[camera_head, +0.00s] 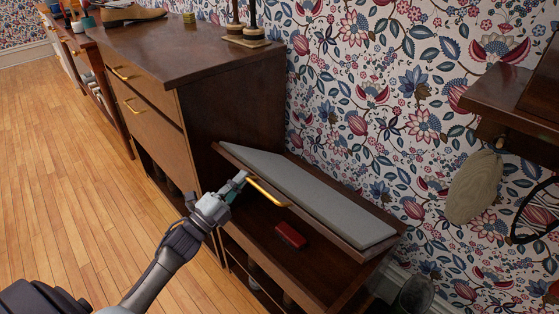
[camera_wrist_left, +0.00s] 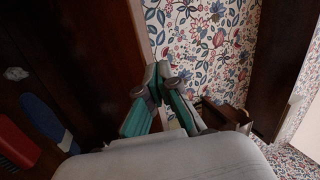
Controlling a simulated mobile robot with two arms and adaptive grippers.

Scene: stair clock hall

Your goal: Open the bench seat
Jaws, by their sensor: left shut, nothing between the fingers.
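The bench seat is a brown lid with a grey cushion (camera_head: 310,193). It is tilted up, partly open, above the dark bench box (camera_head: 262,235). A gold handle (camera_head: 267,192) runs along the lid's near edge. My left gripper (camera_head: 242,179) is shut and empty at the handle's left end; whether it touches the handle or lid is unclear. In the left wrist view its teal fingers (camera_wrist_left: 158,100) are close together. A red object (camera_head: 290,235) lies in the open box, and a red object (camera_wrist_left: 17,143) also shows in the wrist view. My right gripper is out of view.
A dark wooden cabinet (camera_head: 235,105) with gold-handled drawers stands against the bench's left end. A patterned wall is behind. A dark wall shelf (camera_head: 500,100) with a hanging beige bag (camera_head: 474,187) is at right. The wooden floor (camera_head: 85,190) at left is clear.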

